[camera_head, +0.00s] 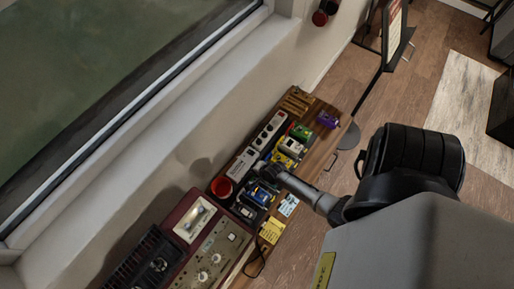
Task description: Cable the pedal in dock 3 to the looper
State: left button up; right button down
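A row of small pedals stands on a wooden bench (318,165): a green one (301,132), a white one (291,145), a yellow one (281,159), a blue one (259,194) and a dark one (244,211). I cannot read dock numbers or tell which is the looper. A purple pedal (327,121) sits apart near the bench's far end. My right gripper (266,172) reaches over the row, between the yellow and blue pedals. Its fingers are too small to tell whether they are open or touching anything. My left gripper is out of view.
A long pale unit (238,166) and another with round dark knobs (268,131) stand along the wall side. A red round object (221,187), a maroon amplifier-like box (208,240), a yellow note (272,231) and a printed card (289,205) are nearby.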

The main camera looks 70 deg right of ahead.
dwell(0.7)
jog(key=shift+f, duration=0.1)
dwell(0.5)
jog(key=shift+f, duration=0.5)
jog(key=shift+r+p, duration=0.3)
jog(key=shift+r, duration=0.05)
dwell(0.5)
jog(key=shift+r, duration=0.15)
jog(key=shift+r+p, duration=0.15)
jog(key=shift+p, duration=0.2)
jog(key=shift+r, duration=0.15)
